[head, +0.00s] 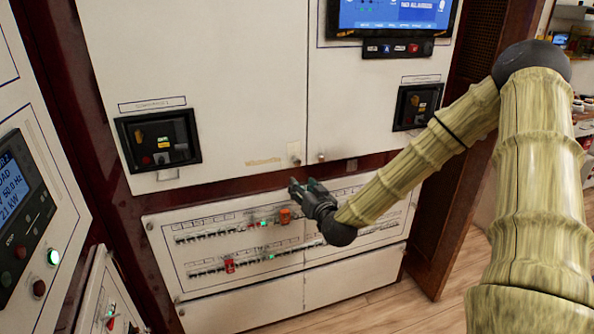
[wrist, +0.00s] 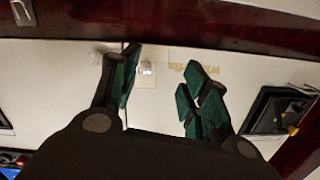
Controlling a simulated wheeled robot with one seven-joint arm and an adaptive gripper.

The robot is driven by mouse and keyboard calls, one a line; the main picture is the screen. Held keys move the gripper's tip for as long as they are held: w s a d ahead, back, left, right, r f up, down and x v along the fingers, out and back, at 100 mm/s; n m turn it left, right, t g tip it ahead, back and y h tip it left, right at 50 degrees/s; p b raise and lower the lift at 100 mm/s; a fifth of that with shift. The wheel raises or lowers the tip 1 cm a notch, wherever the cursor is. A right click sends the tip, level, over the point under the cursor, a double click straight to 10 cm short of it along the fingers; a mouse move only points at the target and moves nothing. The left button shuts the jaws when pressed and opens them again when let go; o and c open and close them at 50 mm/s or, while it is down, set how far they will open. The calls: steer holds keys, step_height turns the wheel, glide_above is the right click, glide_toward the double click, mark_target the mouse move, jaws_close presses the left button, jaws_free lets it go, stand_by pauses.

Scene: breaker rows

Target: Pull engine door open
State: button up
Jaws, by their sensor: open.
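Two tall white cabinet doors stand side by side, a left door (head: 220,60) and a right door (head: 350,90). I cannot tell from any readable label which is the engine door. A small metal knob or latch (head: 295,160) sits at the left door's lower right corner, beside a worn yellowish label (head: 263,162). The knob also shows in the wrist view (wrist: 146,69), between my finger lines. My gripper (head: 300,186) is open and empty, just below the knob in the head view. The wrist view shows its spread fingers (wrist: 163,66). Both doors look shut.
A breaker panel (head: 210,283) with red, orange and green parts lies below the doors. Black recessed control boxes (head: 158,140) (head: 416,106) are set in the doors. A screen (head: 395,15) is above. Another control cabinet (head: 22,170) stands close on the left. Wooden floor is at lower right.

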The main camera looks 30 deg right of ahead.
mark_target(298, 164)
steer(key=shift+m+t+h, duration=0.3)
steer(key=shift+t+h, duration=0.1)
steer(key=shift+h, duration=0.2)
steer(key=w+d, duration=0.1)
steer(key=w, duration=0.2)
steer(key=w+d+r, duration=0.1)
steer(key=w+d, duration=0.1)
steer(key=w, duration=0.2)
steer(key=w+d+r, duration=0.1)
steer(key=w+d, duration=0.1)
steer(key=w, duration=0.2)
steer(key=shift+r+p, duration=0.15)
steer(key=shift+p, duration=0.2)
steer(key=shift+a, duration=0.1)
jaws_close()
